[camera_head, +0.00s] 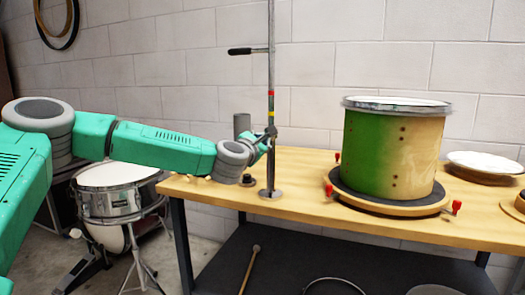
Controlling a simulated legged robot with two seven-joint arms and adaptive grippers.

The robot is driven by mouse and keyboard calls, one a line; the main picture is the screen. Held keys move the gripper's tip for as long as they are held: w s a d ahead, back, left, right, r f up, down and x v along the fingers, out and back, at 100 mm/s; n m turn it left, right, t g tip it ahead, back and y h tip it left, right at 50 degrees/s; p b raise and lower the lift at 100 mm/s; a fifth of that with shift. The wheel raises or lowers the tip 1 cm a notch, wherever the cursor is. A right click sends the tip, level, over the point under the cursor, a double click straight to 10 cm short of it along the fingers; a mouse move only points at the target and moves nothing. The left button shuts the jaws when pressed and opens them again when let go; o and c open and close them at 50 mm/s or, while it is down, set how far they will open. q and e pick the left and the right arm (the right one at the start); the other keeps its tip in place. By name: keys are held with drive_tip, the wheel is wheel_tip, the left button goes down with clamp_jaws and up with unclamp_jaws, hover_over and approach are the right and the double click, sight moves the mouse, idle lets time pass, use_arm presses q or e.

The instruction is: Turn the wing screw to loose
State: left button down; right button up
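My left gripper (262,146) is at the rod, right beside this fitting. Its fingers are small and partly hidden, so I cannot tell whether they touch or grip it. My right gripper is out of view.
A green and natural wood drum (388,150) stands on a round board with red clamps to the right. A grey cylinder (242,124) stands behind my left wrist. The bench (300,215) is clear in front.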

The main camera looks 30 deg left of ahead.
use_arm(q)
drive_tip(key=shift+s+d+f+n+b, duration=0.1)
drive_tip(key=shift+f+n+b, duration=0.4)
drive_tip(key=shift+f, duration=0.2)
drive_tip(key=c, duration=1.8)
unclamp_jaws()
drive_tip(key=shift+r, duration=0.1)
drive_tip(key=shift+o, duration=0.9)
drive_tip(key=shift+r, duration=0.25)
drive_tip(key=v, duration=1.2)
drive_tip(key=shift+a, duration=0.2)
